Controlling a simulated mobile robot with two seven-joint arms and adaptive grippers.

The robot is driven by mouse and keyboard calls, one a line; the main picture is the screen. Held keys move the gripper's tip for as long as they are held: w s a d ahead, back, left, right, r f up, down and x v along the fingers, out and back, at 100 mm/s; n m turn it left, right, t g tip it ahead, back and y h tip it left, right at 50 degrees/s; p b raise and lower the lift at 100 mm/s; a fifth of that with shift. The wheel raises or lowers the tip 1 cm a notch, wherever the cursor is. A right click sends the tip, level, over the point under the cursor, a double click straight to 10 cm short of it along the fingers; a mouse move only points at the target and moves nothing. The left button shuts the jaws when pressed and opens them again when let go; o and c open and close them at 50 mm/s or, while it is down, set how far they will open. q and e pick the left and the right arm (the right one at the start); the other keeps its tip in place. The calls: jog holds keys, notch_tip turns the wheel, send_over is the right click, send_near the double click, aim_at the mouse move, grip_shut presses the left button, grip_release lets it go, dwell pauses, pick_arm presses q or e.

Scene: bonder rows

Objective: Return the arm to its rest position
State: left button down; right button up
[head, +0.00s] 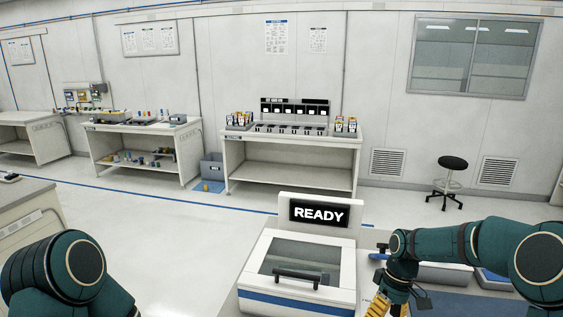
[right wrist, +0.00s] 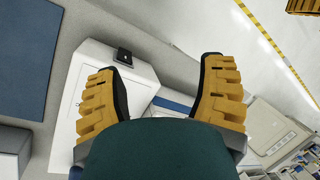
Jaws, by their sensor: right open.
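My right arm (head: 440,244) comes in from the right in the head view, bent with its forearm pointing down. My right gripper (head: 385,304) is partly cut off at the bottom edge, just right of the white machine (head: 258,268). In the right wrist view my right gripper (right wrist: 160,68) has its two yellow fingers spread wide, with nothing held between them. My left arm (head: 62,272) shows at the lower left of the head view; its gripper is out of view.
The machine has a display (head: 319,213) reading READY and a lid with a dark handle (head: 297,278). A blue mat (head: 458,304) and trays lie right of it. A bench (head: 290,140) with bins, a second bench (head: 140,129) and a stool (head: 452,164) stand farther back. Open floor lies between.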

jog(key=s+a+f+m+t+y+b, duration=0.1)
jog(key=s+a+f, duration=0.25)
jog(key=f, duration=0.25)
jog(key=s+a+f+m+t+b, duration=0.1)
jog(key=s+a+f+m+b, duration=0.15)
jog(key=a+f, duration=0.35)
jog(key=s+a+f+t+y+b, duration=0.1)
jog(key=s+a+f, duration=0.25)
jog(key=f, duration=0.35)
jog(key=s+a+f+m+t+b, duration=0.1)
jog(key=s+f+m, duration=0.3)
jog(key=s, duration=0.6)
jog(key=shift+a+f+t+b, duration=0.3)
jog(key=shift+a+f+b, duration=0.25)
jog(key=shift+f, duration=0.15)
jog(key=shift+s, duration=0.1)
